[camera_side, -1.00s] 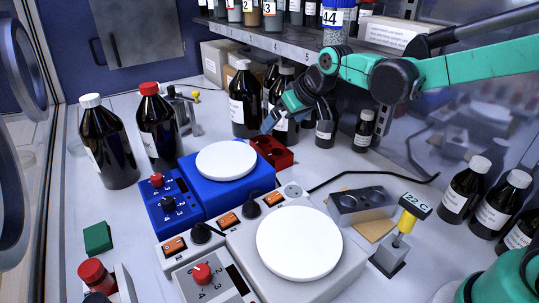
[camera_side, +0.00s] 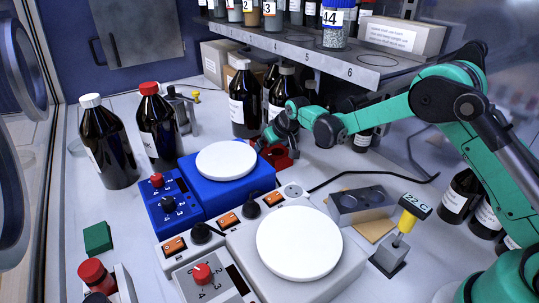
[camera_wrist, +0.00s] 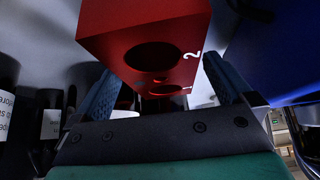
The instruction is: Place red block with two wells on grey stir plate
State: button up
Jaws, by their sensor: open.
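The red block with two wells (camera_side: 284,161) sits on the bench behind the blue stir plate, mostly hidden by my gripper in the side view. My gripper (camera_side: 268,145) is down at the block. Its blue fingers are open, one on each side of the block in the wrist view (camera_wrist: 163,88); I cannot tell whether either touches it. The grey stir plate (camera_side: 343,266) stands at the front with a bare round white top (camera_side: 299,243).
Brown bottles (camera_side: 244,104) stand close behind the block, under the shelf (camera_side: 300,48). A grey two-well block (camera_side: 362,205) and a thermometer stand (camera_side: 398,250) are right of the grey plate.

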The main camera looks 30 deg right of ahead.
jog(key=shift+w+f, duration=0.2)
jog(key=shift+f, duration=0.2)
grip_shut()
jog(key=shift+a+r, duration=0.1)
